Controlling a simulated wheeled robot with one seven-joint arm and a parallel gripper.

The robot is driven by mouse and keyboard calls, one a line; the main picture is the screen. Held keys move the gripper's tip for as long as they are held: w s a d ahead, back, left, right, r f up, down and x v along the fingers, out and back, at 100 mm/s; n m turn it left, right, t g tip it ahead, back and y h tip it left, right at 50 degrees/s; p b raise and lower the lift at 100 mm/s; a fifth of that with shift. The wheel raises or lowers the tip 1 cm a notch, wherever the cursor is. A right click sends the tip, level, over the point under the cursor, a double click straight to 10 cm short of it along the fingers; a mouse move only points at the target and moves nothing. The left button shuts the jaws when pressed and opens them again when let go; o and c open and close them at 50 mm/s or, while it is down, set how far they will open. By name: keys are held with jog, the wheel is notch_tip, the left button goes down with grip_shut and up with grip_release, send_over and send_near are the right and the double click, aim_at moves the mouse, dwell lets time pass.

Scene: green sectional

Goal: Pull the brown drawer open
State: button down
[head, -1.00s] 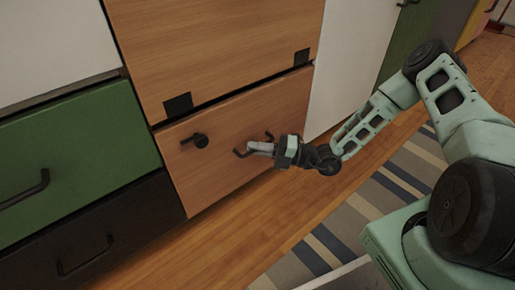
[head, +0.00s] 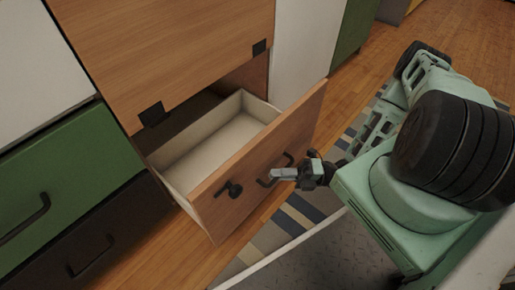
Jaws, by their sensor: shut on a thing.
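The brown drawer (head: 238,211) stands well out of its cabinet at the lower middle of the head view. Its pale inside (head: 215,146) shows and looks empty. The fingers hide part of the handle.
A brown upper panel (head: 170,50) with black hinges is above the drawer. Green (head: 65,180) and dark (head: 100,230) drawers are on the left. A striped rug (head: 290,219) lies on the wood floor in front, near my base.

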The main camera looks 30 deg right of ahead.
jog(key=s+d+p, duration=0.1)
jog(key=s+d, duration=0.1)
jog(key=s, duration=0.5)
jog(key=shift+d, duration=0.2)
jog(key=c, duration=1.5)
grip_release()
jog(key=p+v, duration=0.3)
jog(key=v, duration=1.4)
jog(key=shift+d+f, duration=0.2)
jog(key=shift+d, duration=0.05)
